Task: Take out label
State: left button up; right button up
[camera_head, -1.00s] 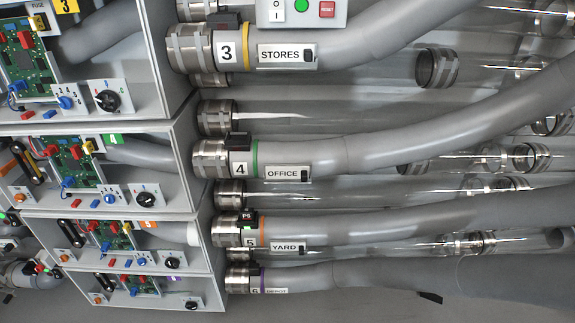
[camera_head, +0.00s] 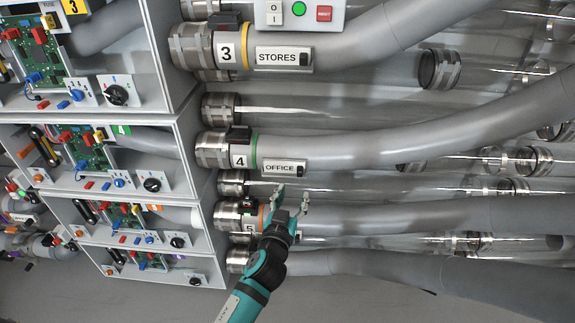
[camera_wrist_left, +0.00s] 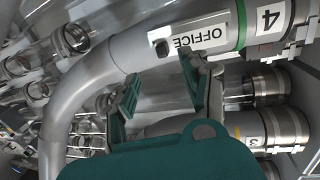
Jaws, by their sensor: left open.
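The white OFFICE label (camera_head: 280,168) sits in a holder with a dark end piece on grey tube 4 (camera_head: 350,152). In the left wrist view the OFFICE label (camera_wrist_left: 203,40) appears upside down, just beyond the fingers. My left gripper (camera_head: 292,193) is open and empty, fingers pointing up, just below the OFFICE label. In the left wrist view my left gripper (camera_wrist_left: 160,82) has a clear gap between its fingers; one fingertip looks close to the label's lower edge, contact unclear. The STORES label (camera_head: 284,58) is on tube 3 above. The YARD label is hidden behind my left gripper. My right gripper is not in view.
Grey cabinets with circuit boards and knobs (camera_head: 115,95) stand on the left. A control box with a green button (camera_head: 297,13) is at the top. Tube 5 (camera_head: 400,218) runs behind my left gripper, and clear tubes with metal collars (camera_head: 440,68) lie behind.

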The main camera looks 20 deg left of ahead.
aim_at(299, 173)
pick_arm(q)
jog(key=w, duration=0.3)
jog(key=w+p, duration=0.1)
jog(key=shift+w+a+r, duration=0.1)
jog(key=shift+w+a, duration=0.2)
jog(key=w, duration=0.3)
jog(key=shift+w+a+p, duration=0.2)
jog(key=shift+a+p, duration=0.1)
jog(key=shift+p, duration=0.05)
jog(key=shift+w, duration=0.5)
jog(key=shift+s, duration=0.1)
jog(key=shift+c, duration=0.9)
grip_shut()
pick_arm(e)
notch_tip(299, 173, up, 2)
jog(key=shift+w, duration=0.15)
